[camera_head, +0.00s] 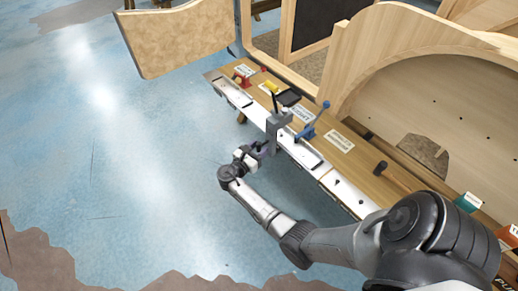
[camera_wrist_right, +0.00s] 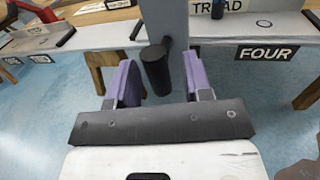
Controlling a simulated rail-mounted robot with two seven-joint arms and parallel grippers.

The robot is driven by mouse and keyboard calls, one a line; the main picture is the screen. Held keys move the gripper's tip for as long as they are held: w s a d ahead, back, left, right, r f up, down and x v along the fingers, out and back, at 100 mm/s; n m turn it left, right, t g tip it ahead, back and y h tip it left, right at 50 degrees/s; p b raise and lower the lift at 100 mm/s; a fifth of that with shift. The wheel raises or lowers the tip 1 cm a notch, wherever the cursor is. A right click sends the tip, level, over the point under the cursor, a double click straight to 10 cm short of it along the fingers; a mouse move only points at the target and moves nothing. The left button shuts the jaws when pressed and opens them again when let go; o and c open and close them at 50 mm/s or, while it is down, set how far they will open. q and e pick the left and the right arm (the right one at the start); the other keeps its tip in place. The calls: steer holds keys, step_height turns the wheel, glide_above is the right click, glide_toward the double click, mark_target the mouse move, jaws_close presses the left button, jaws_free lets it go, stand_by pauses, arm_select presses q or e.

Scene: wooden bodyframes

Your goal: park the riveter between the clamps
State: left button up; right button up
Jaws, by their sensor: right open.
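A grey upright tool (camera_head: 277,122), apparently the riveter, stands at the front edge of the bench, beside my right gripper (camera_head: 262,147). In the right wrist view the grey post (camera_wrist_right: 167,22) rises ahead, with a black cylinder (camera_wrist_right: 157,72) between the two purple finger pads. Those fingers are open, with gaps visible beside the cylinder. A red clamp (camera_head: 243,76) sits farther back along the bench. A blue clamp (camera_head: 314,121) stands nearer, to the right of the grey tool. My left gripper is not in view.
The narrow wooden bench (camera_head: 361,166) carries white labels and a white front ledge (camera_head: 325,174). A black-and-yellow item (camera_head: 271,88) and a dark flat item (camera_head: 288,98) lie behind the tool. A large wooden arched frame (camera_head: 410,50) stands behind. The blue floor at left is free.

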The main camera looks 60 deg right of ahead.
steer(key=shift+d, duration=0.15)
jaws_close()
stand_by(0.4)
